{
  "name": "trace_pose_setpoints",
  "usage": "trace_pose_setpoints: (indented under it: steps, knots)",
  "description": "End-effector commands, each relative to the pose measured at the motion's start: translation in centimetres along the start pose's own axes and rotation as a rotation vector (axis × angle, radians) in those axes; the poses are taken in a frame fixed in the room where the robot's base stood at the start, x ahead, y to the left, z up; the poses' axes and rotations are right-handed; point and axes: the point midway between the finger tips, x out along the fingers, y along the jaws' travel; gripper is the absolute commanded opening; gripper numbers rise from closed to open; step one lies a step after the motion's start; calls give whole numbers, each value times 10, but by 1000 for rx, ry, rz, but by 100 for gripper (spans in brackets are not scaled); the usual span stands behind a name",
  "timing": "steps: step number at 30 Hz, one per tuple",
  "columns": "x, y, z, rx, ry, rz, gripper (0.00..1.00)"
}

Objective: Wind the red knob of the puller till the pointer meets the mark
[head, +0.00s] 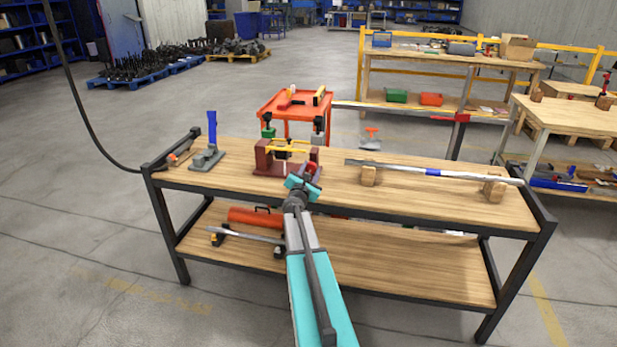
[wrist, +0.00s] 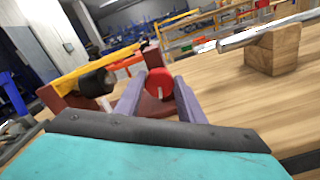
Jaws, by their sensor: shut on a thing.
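The puller (head: 268,163) is a dark red frame with a yellow bar, standing on the workbench. In the wrist view its yellow bar (wrist: 90,62) and a black cylinder (wrist: 97,82) show at the left. The red knob (wrist: 159,79), with a white line on its face, sits between the two grey fingers of my gripper (wrist: 158,90). My gripper (head: 307,175) is shut on the knob, at the right end of the puller in the head view. I cannot make out the pointer or the mark.
A long metal bar (head: 400,168) rests on wooden blocks to the right on the bench (head: 330,190). A blue-handled tool (head: 211,130) stands to the left. An orange cart (head: 270,106) is behind. The bench between puller and bar is mostly clear.

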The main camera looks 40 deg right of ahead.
Motion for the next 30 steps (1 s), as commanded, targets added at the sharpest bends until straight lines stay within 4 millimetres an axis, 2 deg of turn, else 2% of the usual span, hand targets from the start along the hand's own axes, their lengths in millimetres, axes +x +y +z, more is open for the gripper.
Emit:
trace_pose_setpoints:
  steps: [1, 9, 21, 22, 24, 30]
  knots:
    - [0, -7, -2, 17, -4, -8, 13]
    - [0, -8, -1, 87, -5, -9, 13]
    - [0, -7, 0, 98, -4, -10, 13]
    - [0, -7, 0, 98, -4, -10, 40]
    - [-1, -6, 0, 98, -3, -9, 52]
    - [0, -3, 0, 97, -2, -4, 54]
